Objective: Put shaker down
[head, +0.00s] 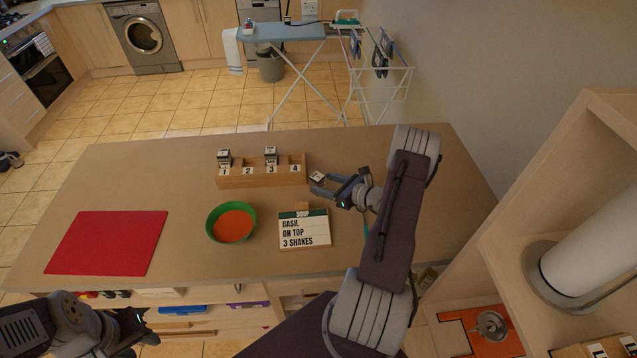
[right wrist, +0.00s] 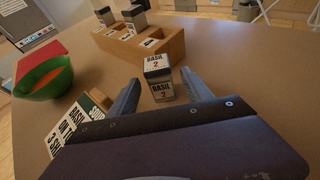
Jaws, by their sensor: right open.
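A small shaker labelled BASIL 2 (right wrist: 160,82), dark with white labels, stands upright on the counter between the fingertips of my right gripper (right wrist: 168,92). The fingers are spread, with a gap visible on both sides of it. In the head view the shaker (head: 317,176) is just right of the wooden rack (head: 262,178), with my right gripper (head: 322,184) around it. The rack has slots numbered 1 to 4; shakers stand in slots 1 (head: 224,157) and 3 (head: 271,155), and slots 2 and 4 look empty. My left gripper (head: 141,328) is low at the left, in front of the counter, its jaws unclear.
A green bowl of orange soup (head: 232,224) stands left of a card (head: 304,231) reading SOUP, BASIL ON TOP, 3 SHAKES. A red mat (head: 107,243) lies at the left of the counter (head: 142,184). Bare counter lies behind the mat.

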